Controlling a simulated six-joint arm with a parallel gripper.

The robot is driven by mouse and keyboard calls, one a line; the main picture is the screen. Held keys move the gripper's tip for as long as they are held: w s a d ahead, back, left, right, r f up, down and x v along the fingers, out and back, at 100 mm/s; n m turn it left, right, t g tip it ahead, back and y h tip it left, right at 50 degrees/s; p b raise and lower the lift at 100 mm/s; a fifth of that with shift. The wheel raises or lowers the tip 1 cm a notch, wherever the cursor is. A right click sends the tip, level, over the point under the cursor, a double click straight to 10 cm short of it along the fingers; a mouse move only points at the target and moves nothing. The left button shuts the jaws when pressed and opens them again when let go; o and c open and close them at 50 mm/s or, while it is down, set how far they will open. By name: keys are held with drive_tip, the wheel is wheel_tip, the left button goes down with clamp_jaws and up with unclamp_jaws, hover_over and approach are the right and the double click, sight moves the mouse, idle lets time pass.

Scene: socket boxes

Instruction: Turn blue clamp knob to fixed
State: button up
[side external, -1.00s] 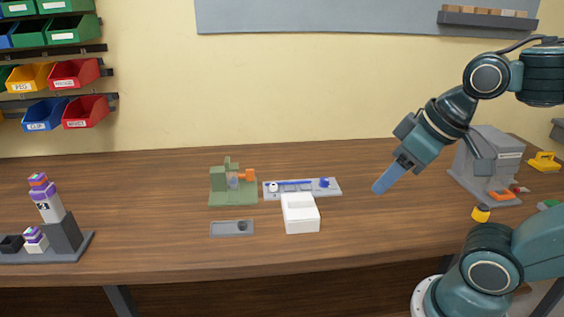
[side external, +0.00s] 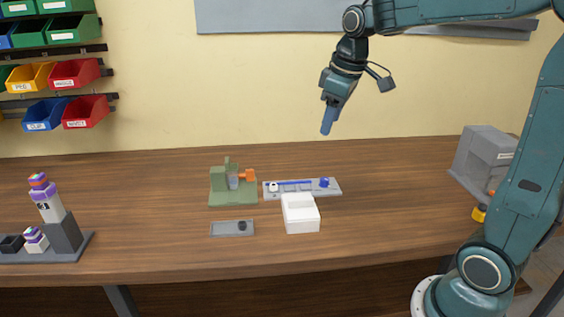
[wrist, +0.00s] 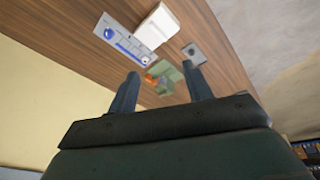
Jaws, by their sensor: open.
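The blue clamp knob (side external: 324,182) sits at the right end of a light grey panel (side external: 334,190) on the table. A blue bar and a white round part (side external: 273,187) lie along the same panel. In the wrist view the blue knob (wrist: 109,33) is at the upper left, on the panel (wrist: 127,38). My gripper (side external: 326,130) hangs in the air well above and behind the panel, apart from everything. In the wrist view its two fingers (wrist: 161,92) are spread with nothing between them. The knob's exact setting is too small to read.
A grey machine (side external: 480,160) stands at right, a block stand (side external: 66,236) at left.

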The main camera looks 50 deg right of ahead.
drive_tip(key=w+d+f+n+g, duration=0.1)
drive_tip(key=w+d+f, duration=0.5)
drive_tip(key=w+d, duration=0.35)
drive_tip(key=n+g, duration=0.2)
hover_over(325, 179)
wheel_tip(325, 179, down, 11)
drive_tip(key=shift+r+y, duration=0.1)
drive_tip(key=shift+y, duration=0.3)
wheel_tip(325, 179, down, 14)
drive_tip(key=shift+r, duration=0.1)
drive_tip(key=c, duration=1)
